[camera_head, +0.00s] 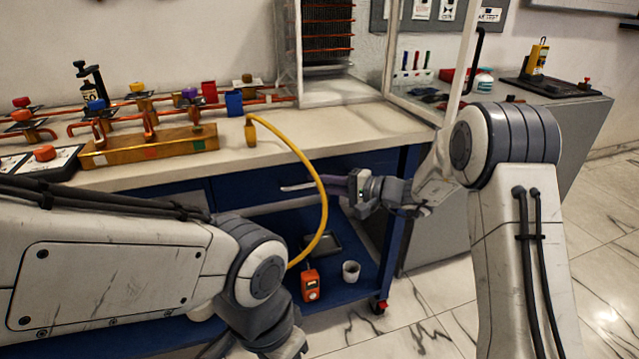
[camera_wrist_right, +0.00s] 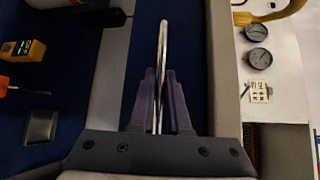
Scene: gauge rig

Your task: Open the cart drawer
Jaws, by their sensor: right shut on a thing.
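The cart (camera_head: 397,240) is blue, with a pale worktop. Its blue drawer front (camera_head: 245,188) lies under the worktop edge; I see no clear gap around it. The drawer handle is a thin silver bar (camera_head: 297,187). My right gripper (camera_head: 345,186) reaches it from the right in the head view. In the right wrist view the purple fingers (camera_wrist_right: 160,105) are shut on the handle (camera_wrist_right: 163,45), which runs between them and out past their tips. The fingers hide part of the bar. My left arm crosses the lower left; its gripper is out of view.
A yellow hose (camera_head: 318,190) hangs before the drawer front, close to the handle. A grey cabinet (camera_head: 440,235) stands right. Marble floor is free in front.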

